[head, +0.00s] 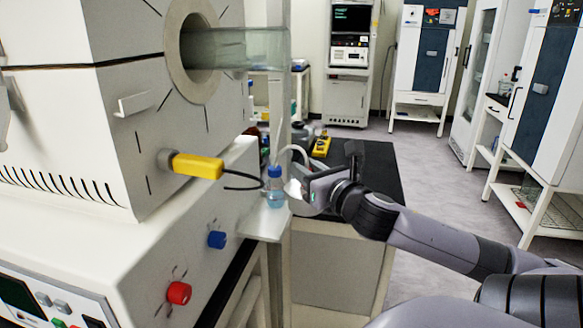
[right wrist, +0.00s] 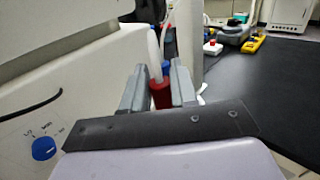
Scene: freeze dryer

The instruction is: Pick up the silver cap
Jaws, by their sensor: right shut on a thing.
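My right gripper (head: 293,191) is beside the blue-capped bottle (head: 275,188) near the post, in front of the freeze dryer. In the right wrist view its two grey fingers (right wrist: 157,90) stand on either side of a small dark red piece (right wrist: 160,95), and the gripper is shut on it. A blue part shows just behind the red piece. I cannot make out a silver cap in either view; the fingers may hide it.
The white freeze dryer body (head: 75,130) fills the left, with a yellow-handled valve (head: 197,166), a blue knob (head: 217,240) and a red knob (head: 179,293). A clear tube (head: 245,48) juts out above. The black bench top (head: 370,175) is mostly clear.

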